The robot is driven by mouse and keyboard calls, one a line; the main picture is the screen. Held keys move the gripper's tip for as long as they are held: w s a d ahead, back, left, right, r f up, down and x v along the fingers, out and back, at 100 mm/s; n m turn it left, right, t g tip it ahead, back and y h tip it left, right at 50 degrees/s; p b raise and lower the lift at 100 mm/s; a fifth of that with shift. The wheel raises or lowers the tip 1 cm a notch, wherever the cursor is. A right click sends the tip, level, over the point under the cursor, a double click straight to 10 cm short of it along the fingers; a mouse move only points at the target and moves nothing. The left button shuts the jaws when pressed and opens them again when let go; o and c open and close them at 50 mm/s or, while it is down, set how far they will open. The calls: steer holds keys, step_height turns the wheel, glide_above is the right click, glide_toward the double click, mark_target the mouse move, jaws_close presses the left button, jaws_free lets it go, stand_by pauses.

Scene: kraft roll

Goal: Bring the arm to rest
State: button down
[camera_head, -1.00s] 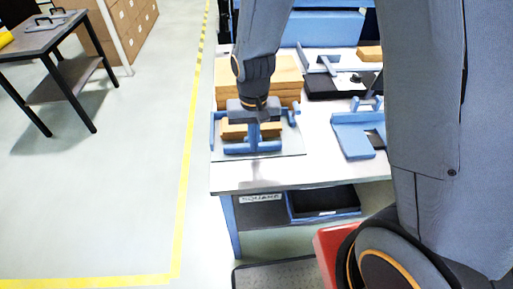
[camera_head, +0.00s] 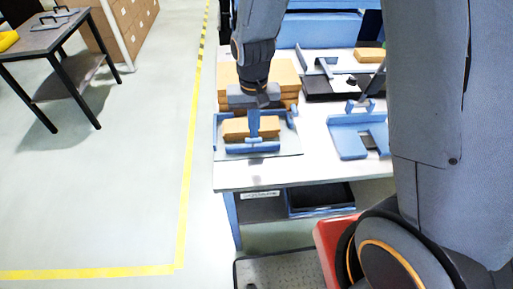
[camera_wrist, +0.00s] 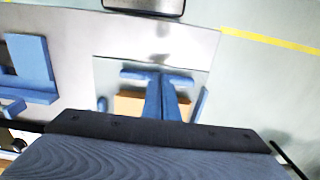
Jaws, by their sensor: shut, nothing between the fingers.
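My gripper (camera_head: 254,134) hangs over the table, its blue fingers together with nothing between them. In the wrist view the fingers (camera_wrist: 166,100) stand side by side. Behind them in the head view is a brown block (camera_head: 235,129) inside a blue fixture (camera_head: 218,132) on a pale plate (camera_head: 287,146). The fingers overlap the block in the picture; the gap between them is hard to judge. In the wrist view the block (camera_wrist: 128,104) is partly hidden by the fingers and gripper body. My upper arm covers the right of the head view.
Stacked brown boards (camera_head: 286,75) stand right behind my wrist. A second blue fixture (camera_head: 347,142) and a black device (camera_head: 322,88) sit to the right on the white table (camera_head: 235,178). A dark side table (camera_head: 50,38) stands far left. Open floor lies between, with a yellow line (camera_head: 186,150).

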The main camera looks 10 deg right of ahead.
stand_by(0.3)
steer(key=s+d+r+b, duration=0.2)
steer(key=s+d, duration=0.2)
steer(key=d, duration=0.2)
steer(key=s+d+r+t+b, duration=0.1)
steer(key=s+d+r+b, duration=0.1)
steer(key=d, duration=0.5)
steer(key=shift+s+r, duration=0.65)
steer(key=shift+s, duration=0.2)
steer(key=shift+a, duration=0.1)
